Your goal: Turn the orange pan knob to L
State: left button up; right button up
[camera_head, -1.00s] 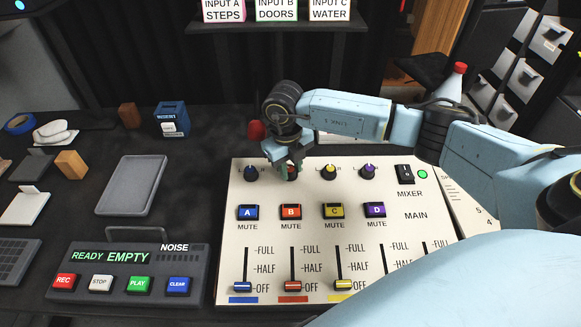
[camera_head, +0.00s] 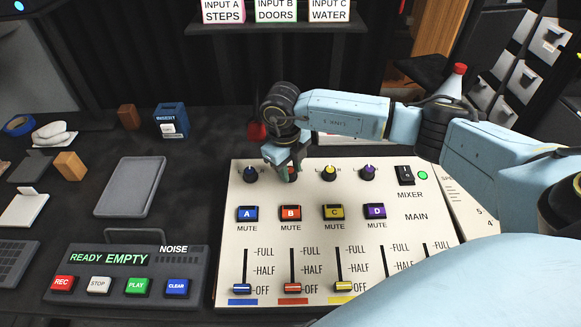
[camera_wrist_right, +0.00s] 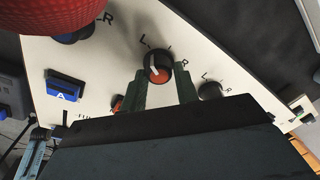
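The orange pan knob (camera_wrist_right: 160,73) is a dark round knob with an orange cap and a white pointer mark, with L and R printed near it. In the head view it is mostly hidden by my right gripper (camera_head: 288,167), which points down onto it. In the right wrist view the two green fingers of the gripper (camera_wrist_right: 160,80) stand on either side of the knob, very close to its rim. Whether both fingers press on it does not show clearly.
The blue knob (camera_head: 250,175) is left of the orange one; the yellow knob (camera_head: 328,173) and purple knob (camera_head: 367,173) are right of it. Mute buttons and sliders lie nearer on the cream panel (camera_head: 400,250). A red ball-like thing (camera_head: 257,131) is beside my right wrist.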

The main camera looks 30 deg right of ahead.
jog(key=o, duration=0.4)
pick_arm(q)
jog(key=shift+d, duration=0.45)
jog(key=shift+d+r+p, duration=0.35)
jog(key=shift+r+p, duration=0.25)
pick_arm(e)
jog(key=r, duration=0.4)
jog(key=a+r, duration=0.1)
jog(key=r, duration=0.8)
jog(key=shift+a+r, duration=0.15)
jog(key=shift+a, duration=0.05)
